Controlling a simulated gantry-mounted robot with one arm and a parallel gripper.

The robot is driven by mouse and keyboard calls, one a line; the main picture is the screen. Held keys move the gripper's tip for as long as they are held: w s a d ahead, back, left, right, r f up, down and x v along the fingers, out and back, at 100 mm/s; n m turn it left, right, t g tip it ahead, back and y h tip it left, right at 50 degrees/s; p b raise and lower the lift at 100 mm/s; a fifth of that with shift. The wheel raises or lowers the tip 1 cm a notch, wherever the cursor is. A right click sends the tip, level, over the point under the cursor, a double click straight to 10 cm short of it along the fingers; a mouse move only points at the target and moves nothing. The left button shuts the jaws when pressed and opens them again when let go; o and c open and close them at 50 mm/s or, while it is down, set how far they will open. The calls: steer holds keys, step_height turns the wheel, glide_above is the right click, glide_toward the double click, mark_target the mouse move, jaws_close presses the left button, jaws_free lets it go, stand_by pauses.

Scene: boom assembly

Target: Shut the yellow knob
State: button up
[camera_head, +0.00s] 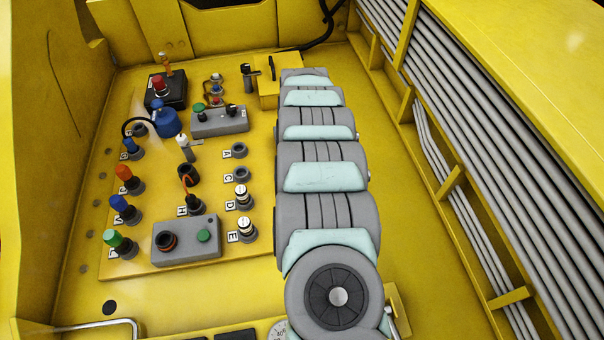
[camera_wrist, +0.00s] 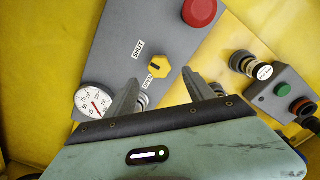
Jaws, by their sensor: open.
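The yellow knob (camera_wrist: 158,66) sits on a grey panel (camera_wrist: 117,50) in the wrist view. It is six-sided with a short dark mark on its face. The label SHUT is at its upper left and the label OPEN at its lower left. I cannot tell which label the mark points to. My gripper (camera_wrist: 160,77) is open and empty, with one finger to the lower left of the knob and the other to its lower right. Neither finger clearly touches the knob. In the head view my arm hides the knob and my gripper.
A round white gauge (camera_wrist: 95,102) is near the left finger, and a red button (camera_wrist: 200,12) is above right. A white-topped connector (camera_wrist: 264,73) and a grey button box (camera_wrist: 283,93) lie to the right. In the head view, a yellow board (camera_head: 135,262) holds several connectors left of my arm.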

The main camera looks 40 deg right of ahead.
steer(key=shift+r+b, duration=0.35)
steer(key=shift+r, duration=2)
